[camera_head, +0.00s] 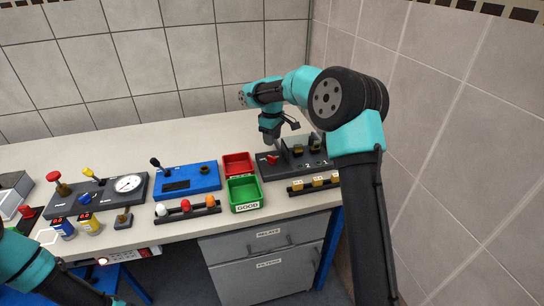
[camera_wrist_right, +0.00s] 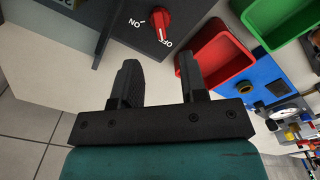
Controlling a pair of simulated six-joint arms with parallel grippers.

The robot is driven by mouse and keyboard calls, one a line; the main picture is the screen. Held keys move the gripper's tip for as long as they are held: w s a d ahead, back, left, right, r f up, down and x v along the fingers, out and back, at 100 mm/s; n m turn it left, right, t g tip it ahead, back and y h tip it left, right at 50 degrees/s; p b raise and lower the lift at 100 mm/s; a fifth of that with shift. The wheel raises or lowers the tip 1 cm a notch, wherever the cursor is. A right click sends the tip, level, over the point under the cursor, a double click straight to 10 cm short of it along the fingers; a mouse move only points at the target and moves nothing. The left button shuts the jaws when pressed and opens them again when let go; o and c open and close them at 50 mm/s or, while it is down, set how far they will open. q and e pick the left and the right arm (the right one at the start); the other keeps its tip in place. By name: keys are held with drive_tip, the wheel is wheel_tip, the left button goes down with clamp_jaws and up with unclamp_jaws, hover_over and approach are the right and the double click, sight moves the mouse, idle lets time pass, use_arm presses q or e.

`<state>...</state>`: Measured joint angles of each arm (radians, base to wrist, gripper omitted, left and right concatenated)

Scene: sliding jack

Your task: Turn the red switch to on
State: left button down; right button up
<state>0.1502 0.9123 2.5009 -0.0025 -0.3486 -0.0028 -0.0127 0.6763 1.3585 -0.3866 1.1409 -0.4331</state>
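The red switch (camera_head: 272,159) is a rotary knob on the left part of a dark grey panel (camera_head: 265,171) at the right of the bench. In the right wrist view the red knob (camera_wrist_right: 153,20) shows near the top, between the labels ON and OFF. Its white mark points toward OFF. My right gripper (camera_head: 270,136) is above and behind the panel. In the right wrist view its two black fingers (camera_wrist_right: 158,62) are apart with nothing between them, and the knob lies beyond their tips, not touched.
A red bin (camera_head: 238,158) and a green bin (camera_head: 230,194) marked GOOD stand just left of the panel. Brass-coloured parts (camera_head: 318,181) sit on a rack in front of it. A blue box (camera_head: 187,189) is further left. The tiled wall closes off the right side.

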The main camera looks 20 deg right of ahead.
sight(272, 157)
wheel_tip(272, 157, down, 9)
drive_tip(key=shift+r, duration=0.1)
idle(0.4)
clamp_jaws()
